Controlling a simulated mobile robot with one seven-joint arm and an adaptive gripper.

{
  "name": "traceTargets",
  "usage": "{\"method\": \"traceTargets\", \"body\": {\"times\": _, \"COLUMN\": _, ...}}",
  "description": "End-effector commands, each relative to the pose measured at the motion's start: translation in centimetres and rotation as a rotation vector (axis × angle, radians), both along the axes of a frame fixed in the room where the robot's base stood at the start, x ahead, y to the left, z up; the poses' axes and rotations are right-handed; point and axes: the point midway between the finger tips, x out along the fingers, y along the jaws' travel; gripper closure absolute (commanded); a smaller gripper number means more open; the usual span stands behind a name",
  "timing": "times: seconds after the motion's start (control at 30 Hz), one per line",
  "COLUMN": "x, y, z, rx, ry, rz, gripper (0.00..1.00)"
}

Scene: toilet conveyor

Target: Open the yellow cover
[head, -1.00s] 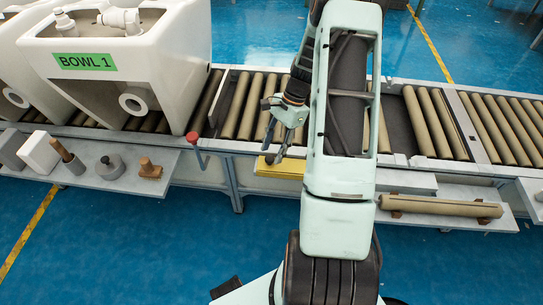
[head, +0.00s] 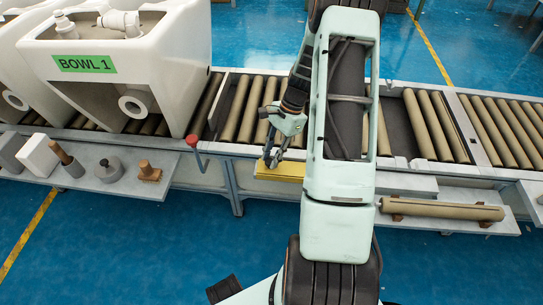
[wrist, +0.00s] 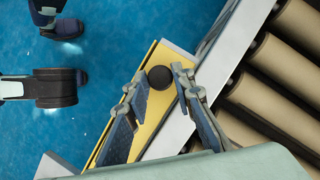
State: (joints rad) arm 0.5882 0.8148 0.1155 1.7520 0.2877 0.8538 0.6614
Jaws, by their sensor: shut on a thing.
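The yellow cover (head: 280,172) is a flat panel on the front side of the conveyor, below its rail. In the wrist view the yellow cover (wrist: 118,135) is a long strip with a round black knob (wrist: 158,78) near its upper end. My gripper (head: 272,160) is down at the cover in the head view. In the wrist view my gripper (wrist: 164,80) has one finger on each side of the knob, shut on it. The cover lies flat against its surroundings; what is under it is hidden.
The roller conveyor (head: 440,125) runs behind the cover. A red-knobbed lever (head: 193,141) stands to the left. White bowls (head: 175,70) rest on the rollers. A left shelf (head: 85,178) holds several tools; a right shelf holds a brown roller (head: 440,209).

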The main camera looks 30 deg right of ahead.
Motion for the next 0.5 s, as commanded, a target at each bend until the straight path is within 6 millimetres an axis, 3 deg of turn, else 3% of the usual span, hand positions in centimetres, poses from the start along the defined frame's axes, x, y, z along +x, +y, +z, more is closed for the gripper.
{"method": "traceTargets", "body": {"times": 0.27, "x": -0.4, "y": -0.8, "z": 0.1, "rx": -0.001, "ry": 0.000, "rz": -0.002, "gripper": 1.00}}
{"method": "traceTargets", "body": {"times": 0.5, "x": -3.0, "y": -4.6, "z": 0.2, "rx": -0.002, "ry": 0.001, "rz": -0.007, "gripper": 1.00}}
